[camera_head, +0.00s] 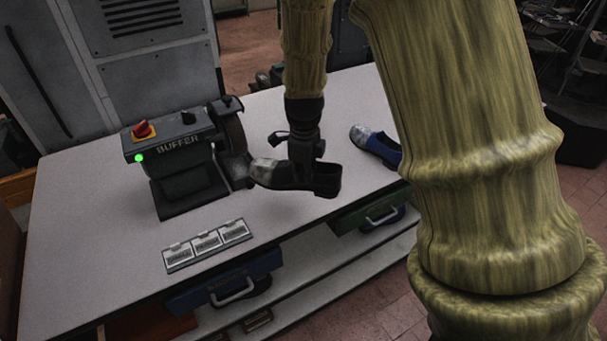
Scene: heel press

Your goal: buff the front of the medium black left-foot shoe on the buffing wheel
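A black shoe (322,183) with a dull grey front hangs from my gripper (305,157) near the table's front edge. My gripper comes down from above and appears shut on the shoe's upper near its opening; the fingertips are partly hidden. The toe points left, towards the buffing wheel (232,132) on the right side of the buffer (182,165). The toe is very close to the wheel's lower housing; I cannot tell whether they touch. A green light shows on the buffer. The shoe's size and foot side cannot be read here.
A blue shoe with a grey toe (377,146) lies on the white table (90,235) to the right, partly behind my arm. A plate with three labels (207,245) lies in front of the buffer. Blue (225,282) and green (370,213) handled drawers sit below the tabletop.

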